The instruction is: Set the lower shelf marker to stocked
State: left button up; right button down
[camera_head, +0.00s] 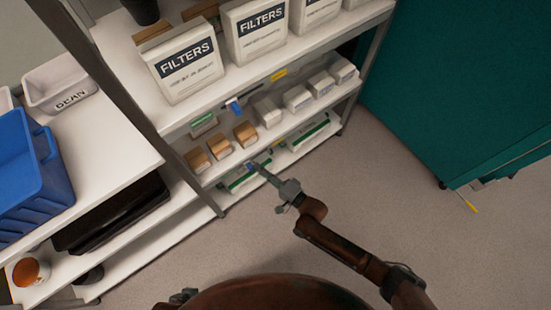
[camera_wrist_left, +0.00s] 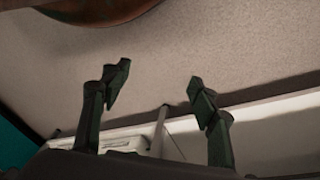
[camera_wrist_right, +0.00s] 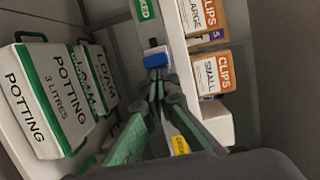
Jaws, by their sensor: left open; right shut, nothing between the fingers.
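The lower shelf marker is a blue slider (camera_head: 249,166) on the front edge of the lower shelf. The right wrist view shows this blue slider (camera_wrist_right: 156,57) close to a green label ending in "KED" (camera_wrist_right: 144,10). A yellow label (camera_wrist_right: 181,145) lies at the other side, partly behind my fingers. My right gripper (camera_head: 257,164) is shut and empty. In the right wrist view, its fingertips (camera_wrist_right: 157,84) are right at the slider's yellow-label side; whether they touch is unclear. My left gripper (camera_wrist_left: 158,80) is open and empty, away from the shelf markers.
An upper shelf edge carries another blue slider (camera_head: 234,106), between a green label (camera_head: 203,123) and a yellow label (camera_head: 279,74). Clips boxes (camera_wrist_right: 212,72) and potting loam bags (camera_wrist_right: 50,100) flank the lower edge.

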jog(key=shift+s+a+f, duration=0.1)
jog(key=shift+f, duration=0.05)
jog(key=w+d, duration=0.1)
jog(key=w+d+b, duration=0.1)
jog(key=d, duration=0.1)
jog(key=shift+d+f, duration=0.1)
pick_arm(q)
jog(key=shift+g+y, duration=0.4)
jog(key=shift+g, duration=0.4)
jog(key=s+r+p, duration=0.1)
jog(key=a+r+p, duration=0.1)
jog(key=s+a+r+p, duration=0.1)
jog(key=shift+s+a+r, duration=0.25)
jog(key=shift+s+r, duration=0.05)
jog(key=shift+r, duration=0.1)
pick_arm(e)
jog(key=v, duration=0.9)
jog(key=shift+d+r, duration=0.2)
jog(key=shift+d, duration=0.3)
